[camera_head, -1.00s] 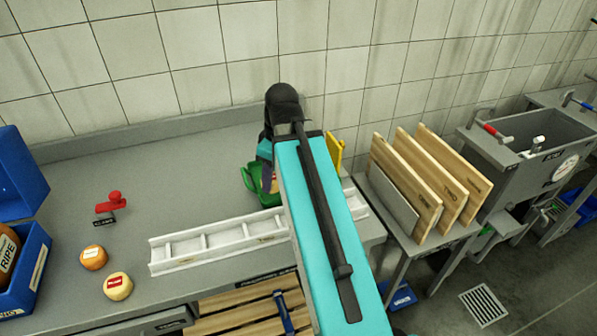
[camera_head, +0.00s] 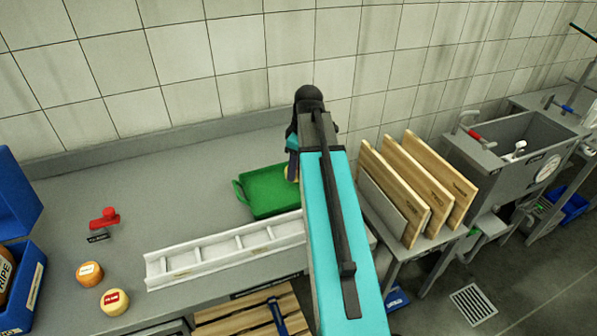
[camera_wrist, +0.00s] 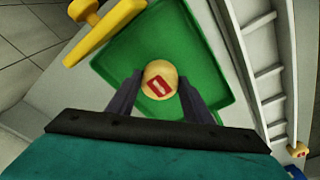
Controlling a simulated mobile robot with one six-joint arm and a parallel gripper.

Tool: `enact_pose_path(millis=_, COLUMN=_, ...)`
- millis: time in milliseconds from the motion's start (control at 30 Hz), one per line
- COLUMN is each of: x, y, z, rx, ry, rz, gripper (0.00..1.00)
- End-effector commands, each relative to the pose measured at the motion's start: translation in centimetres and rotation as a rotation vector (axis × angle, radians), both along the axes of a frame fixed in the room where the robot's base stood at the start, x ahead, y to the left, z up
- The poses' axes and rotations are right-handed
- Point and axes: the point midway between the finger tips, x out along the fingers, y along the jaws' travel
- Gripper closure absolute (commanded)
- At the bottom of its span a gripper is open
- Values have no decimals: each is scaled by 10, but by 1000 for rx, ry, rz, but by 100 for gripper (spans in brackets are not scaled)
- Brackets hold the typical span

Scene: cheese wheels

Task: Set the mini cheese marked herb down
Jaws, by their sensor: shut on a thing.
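My gripper (camera_wrist: 160,82) is shut on a round pale-yellow mini cheese (camera_wrist: 160,66); its two dark fingers press on either side. The cheese has a red label facing the camera, with wording too small to read. It is over the green tray (camera_wrist: 206,60) in the wrist view; I cannot tell if it touches the tray floor. In the head view, the green tray (camera_head: 262,208) sits on the counter beside my arm. My gripper (camera_head: 291,165) is at the tray's right side, mostly hidden by my arm, with a sliver of the cheese (camera_head: 287,173) showing.
A white divided rack (camera_head: 225,250) runs along the tray's front. An orange mini cheese (camera_head: 89,273), a pale mini cheese (camera_head: 114,302) and a red stamp-like item (camera_head: 104,218) lie left. A yellow-handled item (camera_wrist: 108,28) is beside the tray. Boards (camera_head: 415,190) stand right.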

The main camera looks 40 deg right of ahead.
Motion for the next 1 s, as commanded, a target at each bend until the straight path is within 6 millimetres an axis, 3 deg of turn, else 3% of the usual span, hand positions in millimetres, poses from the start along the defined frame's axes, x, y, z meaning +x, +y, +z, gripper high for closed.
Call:
enact_pose_path(millis=367, x=0, y=-3, z=0, rx=-1, ry=0, rz=-1, gripper=82)
enact_pose_path(millis=567, x=5, y=-17, z=-1, rx=0, ry=0, rz=-3, gripper=82)
enact_pose_path(millis=1000, x=2, y=-14, z=-36, rx=0, ry=0, rz=-2, gripper=82)
